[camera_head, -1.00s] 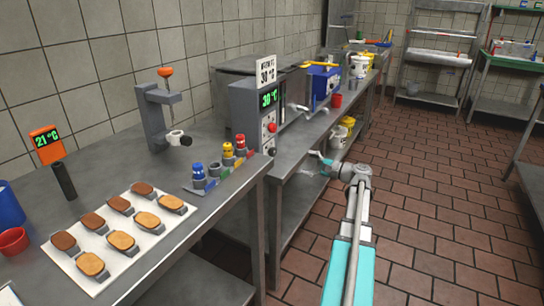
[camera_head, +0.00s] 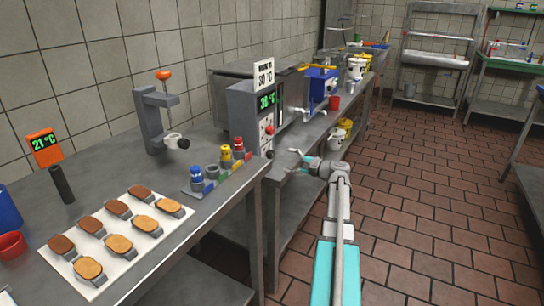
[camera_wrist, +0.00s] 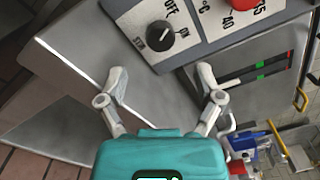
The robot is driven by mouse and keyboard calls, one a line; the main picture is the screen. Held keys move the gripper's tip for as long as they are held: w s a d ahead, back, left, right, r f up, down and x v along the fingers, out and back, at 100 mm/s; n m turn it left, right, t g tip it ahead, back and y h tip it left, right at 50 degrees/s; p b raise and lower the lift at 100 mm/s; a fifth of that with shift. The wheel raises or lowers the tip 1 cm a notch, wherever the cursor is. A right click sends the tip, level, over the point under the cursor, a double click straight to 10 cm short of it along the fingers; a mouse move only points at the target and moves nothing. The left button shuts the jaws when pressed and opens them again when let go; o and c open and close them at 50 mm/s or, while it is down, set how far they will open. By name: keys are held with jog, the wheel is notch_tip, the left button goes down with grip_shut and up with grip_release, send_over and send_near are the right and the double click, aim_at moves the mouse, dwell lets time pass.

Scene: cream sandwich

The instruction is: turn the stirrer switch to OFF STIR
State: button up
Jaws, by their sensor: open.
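The stirrer switch is a round black knob (camera_wrist: 160,36) on a light label plate at the top of the wrist view. Lettering around it reads OFF, STIR and ON; I cannot tell for sure which mark it points at. In the head view the black knob (camera_head: 269,154) sits low on the front of the grey control box (camera_head: 240,112). My gripper (camera_wrist: 161,75) is open and empty, its two fingers spread below the knob in the wrist view. In the head view my gripper (camera_head: 293,161) is just right of the box, apart from the knob.
A blue machine (camera_head: 321,83) stands farther back. The floor at right is clear.

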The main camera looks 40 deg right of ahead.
aim_at(273, 155)
jog(key=x, duration=0.7)
jog(key=shift+w, duration=0.1)
